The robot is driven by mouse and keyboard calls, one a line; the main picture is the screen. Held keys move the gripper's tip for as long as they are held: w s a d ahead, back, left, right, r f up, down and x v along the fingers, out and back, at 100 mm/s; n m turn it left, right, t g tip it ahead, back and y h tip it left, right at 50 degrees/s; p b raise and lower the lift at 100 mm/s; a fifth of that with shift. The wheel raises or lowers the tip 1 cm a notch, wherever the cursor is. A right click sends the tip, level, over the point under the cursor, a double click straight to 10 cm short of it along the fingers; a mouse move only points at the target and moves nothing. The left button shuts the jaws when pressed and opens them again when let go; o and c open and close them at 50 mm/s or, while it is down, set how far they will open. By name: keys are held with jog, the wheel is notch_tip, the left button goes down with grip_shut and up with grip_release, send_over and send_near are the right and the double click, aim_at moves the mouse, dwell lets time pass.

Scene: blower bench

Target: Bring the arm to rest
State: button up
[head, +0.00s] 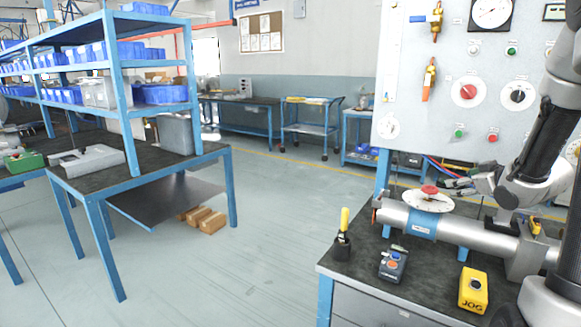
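My arm comes in from the right edge and bends down over the bench. My gripper (450,183) is at its end, pointing left, above the silver cylinder (462,231) and close to the white disc with a red knob (429,198). I cannot tell whether it touches the disc. The gripper is small and seen from the side, so the gap between its fingers is unclear. I see nothing clearly held in it.
The bench (357,262) carries a yellow JOG box (473,290), a grey button box (393,265) and a yellow-handled tool in a black holder (343,238). A panel (412,90) with gauges and knobs stands behind. The floor (270,230) to the left is open.

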jog(key=s+a+r+m+g+h, duration=0.2)
jog(key=s+r+h, duration=0.1)
jog(key=s+r, duration=0.25)
jog(key=s+a+m+g, duration=0.1)
jog(key=s+a, duration=0.3)
jog(key=s, duration=0.4)
jog(key=s+a+r+g+y, duration=0.1)
jog(key=s+a+g, duration=0.2)
jog(key=s, duration=0.6)
jog(key=s+a+m+g+y, duration=0.1)
jog(key=s+a+g, duration=0.1)
jog(key=s+a, duration=0.4)
jog(key=s, duration=0.2)
jog(key=shift+s+r+m, duration=0.3)
